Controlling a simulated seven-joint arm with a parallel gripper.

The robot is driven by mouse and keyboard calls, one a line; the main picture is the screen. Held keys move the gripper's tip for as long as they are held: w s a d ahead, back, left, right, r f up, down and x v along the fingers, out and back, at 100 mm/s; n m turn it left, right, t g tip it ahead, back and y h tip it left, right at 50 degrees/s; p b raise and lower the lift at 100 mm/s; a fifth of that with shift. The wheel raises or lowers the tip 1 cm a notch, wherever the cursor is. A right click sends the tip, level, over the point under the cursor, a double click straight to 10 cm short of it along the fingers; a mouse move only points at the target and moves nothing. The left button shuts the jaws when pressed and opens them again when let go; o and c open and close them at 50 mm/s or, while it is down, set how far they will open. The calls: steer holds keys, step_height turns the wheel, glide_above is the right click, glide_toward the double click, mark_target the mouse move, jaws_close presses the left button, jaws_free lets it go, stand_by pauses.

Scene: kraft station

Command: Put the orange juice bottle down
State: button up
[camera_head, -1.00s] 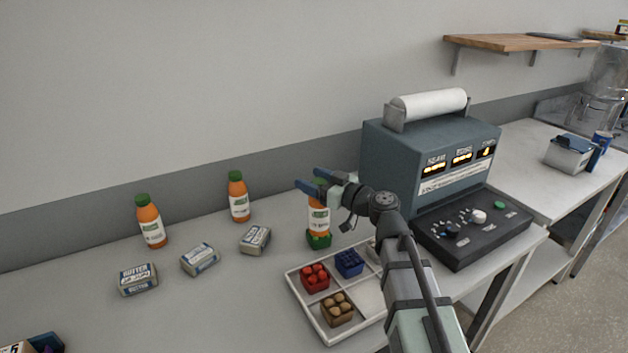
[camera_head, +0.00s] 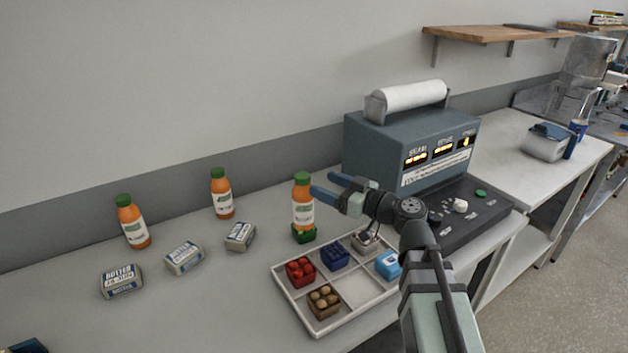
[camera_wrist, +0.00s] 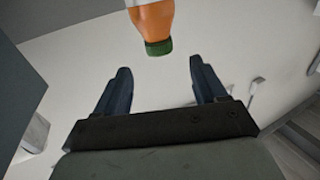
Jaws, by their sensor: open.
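An orange juice bottle (camera_head: 303,203) with a green cap stands upright at the back edge of the tray, on or just behind a small green container (camera_head: 304,234); I cannot tell which. My gripper (camera_head: 322,188) is open and empty, just right of the bottle's upper part. In the wrist view the bottle (camera_wrist: 153,22) shows at the top, beyond the open fingertips (camera_wrist: 158,72) and apart from them. Two more orange juice bottles stand upright to the left, one farther left (camera_head: 132,222) and one nearer (camera_head: 222,195).
A white divided tray (camera_head: 331,326) holds small red, blue, brown and other containers. Several butter packs (camera_head: 184,258) lie on the table at left. A blue-grey machine (camera_head: 385,150) with a paper roll stands behind my arm.

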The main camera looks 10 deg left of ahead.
steer(key=shift+v, duration=1.1)
